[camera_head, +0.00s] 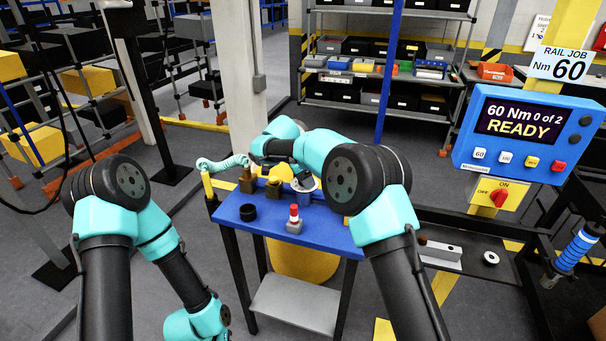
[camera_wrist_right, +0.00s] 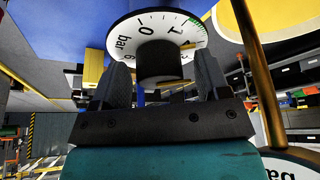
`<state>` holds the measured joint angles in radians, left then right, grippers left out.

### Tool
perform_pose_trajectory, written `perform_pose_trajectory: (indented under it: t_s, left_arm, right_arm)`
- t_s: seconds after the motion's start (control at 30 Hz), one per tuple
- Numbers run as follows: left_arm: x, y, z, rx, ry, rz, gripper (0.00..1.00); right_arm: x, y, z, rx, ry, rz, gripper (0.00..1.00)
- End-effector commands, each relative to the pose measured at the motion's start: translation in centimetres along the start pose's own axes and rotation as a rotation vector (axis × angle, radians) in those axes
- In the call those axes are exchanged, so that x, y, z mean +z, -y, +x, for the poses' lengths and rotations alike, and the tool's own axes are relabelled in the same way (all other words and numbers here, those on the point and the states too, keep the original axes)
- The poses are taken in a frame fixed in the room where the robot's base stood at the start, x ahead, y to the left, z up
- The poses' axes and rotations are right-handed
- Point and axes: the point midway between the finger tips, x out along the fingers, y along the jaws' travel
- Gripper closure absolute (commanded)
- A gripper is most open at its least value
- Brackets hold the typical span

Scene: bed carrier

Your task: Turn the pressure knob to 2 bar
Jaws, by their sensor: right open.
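The pressure knob (camera_wrist_right: 160,62) is a dark round knob at the middle of a white dial (camera_wrist_right: 130,30) marked "bar". My left gripper is out of view.
A blue panel (camera_head: 522,130) reads "60 Nm 0 of 2 READY". Shelves stand behind.

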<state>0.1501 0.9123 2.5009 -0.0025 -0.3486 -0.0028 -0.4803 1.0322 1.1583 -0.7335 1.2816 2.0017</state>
Motion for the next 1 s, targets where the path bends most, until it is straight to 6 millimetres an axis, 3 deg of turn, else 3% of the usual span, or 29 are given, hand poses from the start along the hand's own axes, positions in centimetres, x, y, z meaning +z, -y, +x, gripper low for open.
perform_pose_trajectory:
  t_s: [0.27, 1.0]
  left_arm:
    - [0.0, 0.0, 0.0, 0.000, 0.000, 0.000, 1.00]
    - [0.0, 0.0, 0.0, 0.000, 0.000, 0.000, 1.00]
  right_arm:
    - [0.0, 0.1, -1.8, -0.003, -0.001, 0.001, 0.31]
    - [0.1, 0.1, -15.2, -0.003, 0.000, 0.000, 0.31]
